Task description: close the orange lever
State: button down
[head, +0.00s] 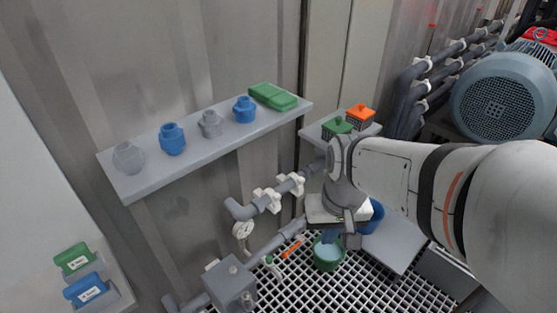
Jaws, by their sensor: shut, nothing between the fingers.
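The orange lever (291,248) is a small, slim bar low in the head view. It sits by the lower grey pipe and slants up to the right, with a pale end. My gripper (351,239) is to the right of the lever and apart from it, above the green bucket (328,256). Its fingers are shut and empty. The lever's mount on the pipe is too small to make out clearly.
A blue bucket (373,216) stands behind my gripper. A grey box (231,286) and a gauge (242,230) are at the left. A shelf (140,188) with blue and grey fittings is above.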

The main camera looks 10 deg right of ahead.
jog(key=w+a+f+m+y+b, duration=0.2)
jog(key=w+f+m+y, duration=0.6)
jog(key=f, duration=0.5)
jog(key=w+a+f+m+y+b, duration=0.2)
jog(key=w+a+f+m+y, duration=0.3)
jog(key=w+f, duration=0.65)
jog(key=w+d+f+m+t, duration=0.1)
jog(key=d+f+m+t, duration=0.15)
jog(key=f, duration=0.35)
jog(key=w+d+f+m+t+b, duration=0.1)
jog(key=d+f+m+t, duration=0.1)
jog(key=f+m, duration=0.25)
jog(key=w+d+f+m+t, duration=0.1)
jog(key=d+f+m+t, duration=0.15)
jog(key=f, duration=0.35)
jog(key=m+t+h+b, duration=0.4)
jog(key=m+h, duration=0.1)
jog(key=m, duration=0.1)
send_near(293, 248)
jog(key=w+a+f, duration=0.5)
jog(key=shift+w, duration=0.25)
jog(key=shift+f, duration=0.1)
jog(key=shift+d, duration=0.1)
